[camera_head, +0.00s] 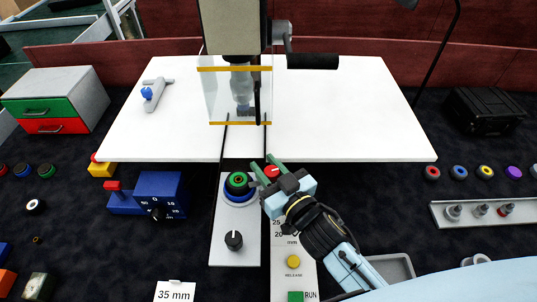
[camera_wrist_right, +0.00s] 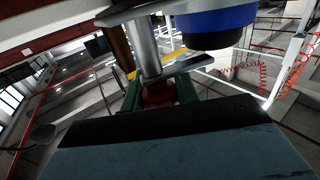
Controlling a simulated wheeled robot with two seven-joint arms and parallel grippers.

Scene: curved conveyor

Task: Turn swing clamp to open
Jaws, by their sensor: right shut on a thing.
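My right gripper (camera_head: 264,168) reaches in from the lower right, with its green fingertips at a red knob-like part (camera_head: 272,171) by the front edge of the white table (camera_head: 340,120). In the right wrist view the green fingers are shut on the red part (camera_wrist_right: 157,93), below a metal post and plate (camera_wrist_right: 150,55). Most of the red part is hidden between the fingers. A grey lever-like piece with a blue knob (camera_head: 152,94) lies at the table's left. I cannot tell for certain which part is the swing clamp. My left gripper is not in view.
A press-like machine (camera_head: 231,25) with a clear guard stands over the table. Left of my right gripper is a green and blue ringed control (camera_head: 239,184), with a black dial (camera_head: 234,240) below. A blue box (camera_head: 161,193) stands farther left. A grey tray (camera_head: 390,270) lies right.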

